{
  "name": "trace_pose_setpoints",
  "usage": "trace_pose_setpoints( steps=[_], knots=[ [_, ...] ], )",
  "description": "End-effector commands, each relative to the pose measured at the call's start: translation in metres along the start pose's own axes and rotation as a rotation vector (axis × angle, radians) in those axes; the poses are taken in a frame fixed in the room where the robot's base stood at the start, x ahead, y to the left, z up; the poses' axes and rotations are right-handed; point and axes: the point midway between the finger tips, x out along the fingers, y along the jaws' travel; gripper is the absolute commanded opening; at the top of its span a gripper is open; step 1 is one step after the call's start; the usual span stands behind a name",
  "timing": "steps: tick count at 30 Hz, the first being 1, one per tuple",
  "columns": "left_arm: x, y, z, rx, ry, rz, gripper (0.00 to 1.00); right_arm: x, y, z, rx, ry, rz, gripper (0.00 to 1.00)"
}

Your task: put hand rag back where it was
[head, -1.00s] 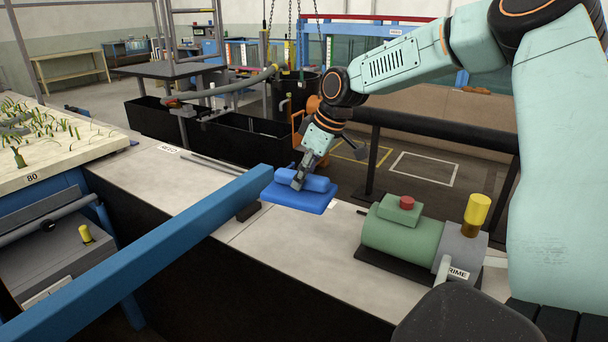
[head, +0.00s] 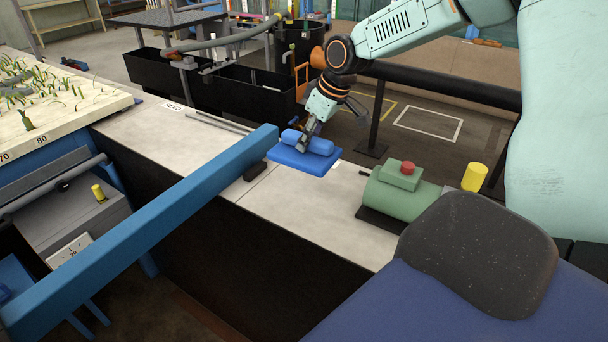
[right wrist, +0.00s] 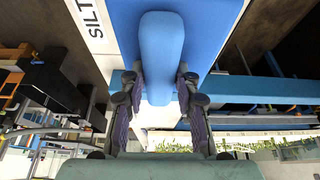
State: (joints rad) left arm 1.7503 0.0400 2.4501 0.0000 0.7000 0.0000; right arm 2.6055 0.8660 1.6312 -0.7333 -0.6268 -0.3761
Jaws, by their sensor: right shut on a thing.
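The hand rag (head: 318,146) is a light blue roll. It appears to lie on a flat, darker blue pad (head: 299,162) on the pale bench top. My right gripper (head: 304,145) reaches down to the rag from above and is shut on it. In the right wrist view the rag (right wrist: 160,60) runs between the two fingers (right wrist: 160,90), over the blue pad (right wrist: 225,14). I cannot tell whether the rag's full weight rests on the pad. My left gripper is not in view.
A green pump (head: 398,190) with a red knob stands right of the pad. A blue beam (head: 150,225) crosses the bench on the left. A white label reading "SILT" (right wrist: 88,22) lies beside the pad. Black tanks (head: 245,105) stand behind. Bare bench top (head: 300,210) lies in front of the pad.

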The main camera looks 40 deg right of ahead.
Motion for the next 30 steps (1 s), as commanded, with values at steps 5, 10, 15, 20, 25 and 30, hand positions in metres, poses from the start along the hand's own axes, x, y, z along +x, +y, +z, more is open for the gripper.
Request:
trace_pose_setpoints(
  steps=[5, 10, 15, 20, 25, 30],
  knots=[
    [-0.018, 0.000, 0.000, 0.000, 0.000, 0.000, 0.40, -0.004, -0.001, 0.000, 0.028, 0.002, 0.008, 0.08],
    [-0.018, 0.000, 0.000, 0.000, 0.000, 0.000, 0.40, 0.012, -0.002, 0.008, 0.036, 0.000, 0.009, 0.08],
    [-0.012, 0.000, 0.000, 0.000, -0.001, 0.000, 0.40, 0.043, -0.001, 0.021, 0.035, -0.001, 0.010, 0.08],
    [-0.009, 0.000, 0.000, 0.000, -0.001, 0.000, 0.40, 0.057, -0.001, 0.025, 0.035, 0.002, 0.011, 0.08],
    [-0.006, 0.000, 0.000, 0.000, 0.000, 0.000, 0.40, 0.069, -0.001, 0.031, 0.033, 0.000, 0.011, 0.08],
    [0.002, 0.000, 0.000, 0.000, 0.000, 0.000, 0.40, 0.091, -0.002, 0.040, 0.035, 0.001, 0.011, 0.08]
  ],
)
